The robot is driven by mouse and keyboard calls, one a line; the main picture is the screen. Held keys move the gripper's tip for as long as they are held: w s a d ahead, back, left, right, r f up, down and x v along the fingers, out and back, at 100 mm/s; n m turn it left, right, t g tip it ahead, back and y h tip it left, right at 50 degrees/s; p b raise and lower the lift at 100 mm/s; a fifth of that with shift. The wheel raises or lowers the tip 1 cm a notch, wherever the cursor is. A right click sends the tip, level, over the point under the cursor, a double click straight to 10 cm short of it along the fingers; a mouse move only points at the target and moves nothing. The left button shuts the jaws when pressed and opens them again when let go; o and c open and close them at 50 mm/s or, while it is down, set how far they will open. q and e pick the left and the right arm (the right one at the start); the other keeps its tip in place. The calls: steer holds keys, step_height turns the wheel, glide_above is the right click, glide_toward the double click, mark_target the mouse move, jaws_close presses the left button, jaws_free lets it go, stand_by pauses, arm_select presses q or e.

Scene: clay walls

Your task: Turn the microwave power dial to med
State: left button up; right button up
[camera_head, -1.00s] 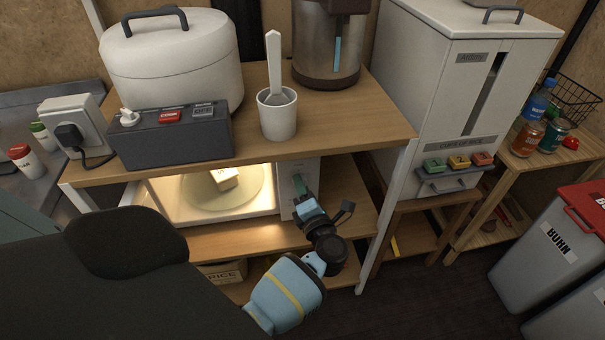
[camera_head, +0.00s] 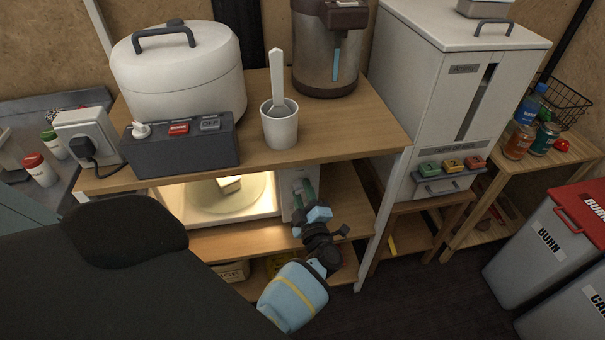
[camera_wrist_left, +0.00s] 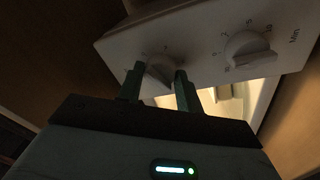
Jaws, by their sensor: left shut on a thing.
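The microwave (camera_head: 290,208) stands on the middle shelf, its inside lit, with an item on the round plate. My left gripper (camera_head: 304,190) is at the control panel at its right. In the left wrist view two dials show on the white panel. My left gripper (camera_wrist_left: 160,85) has its two green fingers on either side of one pale dial (camera_wrist_left: 160,72) and is shut on it. The other dial (camera_wrist_left: 249,50) has numbers and a "min" label and stands free. The gripped dial's markings are too dark and partly hidden to read. My right gripper is not in view.
The wooden shelf top (camera_head: 355,128) above holds a white cooker (camera_head: 180,85), a cup (camera_head: 280,128) with a utensil and a metal dispenser (camera_head: 325,55). A shelf post (camera_head: 378,235) stands right of my gripper. Grey bins (camera_head: 545,240) are at right.

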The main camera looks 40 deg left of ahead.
arm_select(q)
steer(key=m+p, duration=0.1)
steer(key=m, duration=0.5)
steer(key=m+t+h+p, duration=0.1)
steer(key=m+p, duration=0.1)
steer(key=m, duration=0.3)
steer(key=shift+s+m+t+p, duration=0.15)
steer(key=shift+m+t+p, duration=0.15)
steer(key=shift+m, duration=0.1)
steer(key=shift+a, duration=0.1)
steer(key=o, duration=1)
steer(key=shift+s, duration=0.1)
